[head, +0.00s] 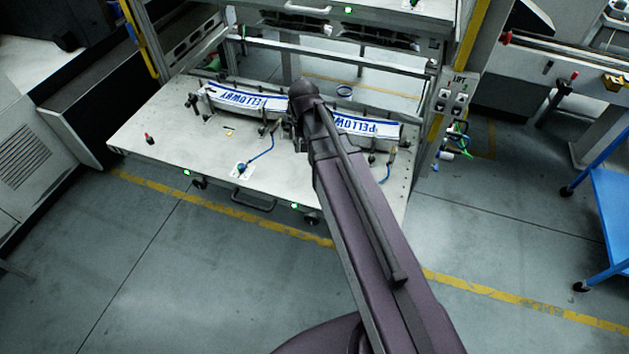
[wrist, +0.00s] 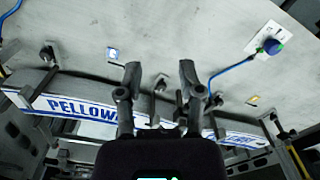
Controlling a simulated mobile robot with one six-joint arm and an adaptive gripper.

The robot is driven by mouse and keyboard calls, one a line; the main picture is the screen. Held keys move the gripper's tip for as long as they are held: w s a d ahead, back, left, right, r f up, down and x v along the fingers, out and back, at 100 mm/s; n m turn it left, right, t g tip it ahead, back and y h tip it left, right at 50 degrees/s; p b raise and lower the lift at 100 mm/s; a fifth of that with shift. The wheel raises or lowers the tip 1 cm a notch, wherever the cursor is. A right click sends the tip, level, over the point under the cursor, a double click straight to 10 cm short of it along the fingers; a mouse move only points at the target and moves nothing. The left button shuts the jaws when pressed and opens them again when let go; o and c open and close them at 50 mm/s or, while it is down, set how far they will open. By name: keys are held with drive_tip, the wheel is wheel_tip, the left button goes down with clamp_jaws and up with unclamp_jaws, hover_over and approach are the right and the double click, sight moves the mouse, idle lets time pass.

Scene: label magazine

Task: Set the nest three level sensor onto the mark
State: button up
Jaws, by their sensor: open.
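A round blue sensor (head: 242,168) with a green part sits on a white printed plate near the front edge of the table; it also shows in the wrist view (wrist: 271,46), its blue cable running back toward the clamps. I cannot tell whether this is the nest three sensor. Nothing is visibly held. In the head view my arm hides the fingertips.
The curved white PELLOWBY label strip (head: 250,101) lies along the back between several clamps. A small yellow mark (head: 229,133) and a red-topped pin (head: 148,139) are on the table (head: 180,165). The left front of the table is mostly clear. A blue cart (head: 610,205) stands right.

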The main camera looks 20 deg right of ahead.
drive_tip(key=s+f+n+b, duration=0.2)
drive_tip(key=s+f+b, duration=0.1)
drive_tip(key=s, duration=0.6)
drive_tip(key=shift+s+a+f, duration=0.15)
drive_tip(key=shift+s, duration=0.15)
drive_tip(key=shift+s, duration=0.1)
idle(3.5)
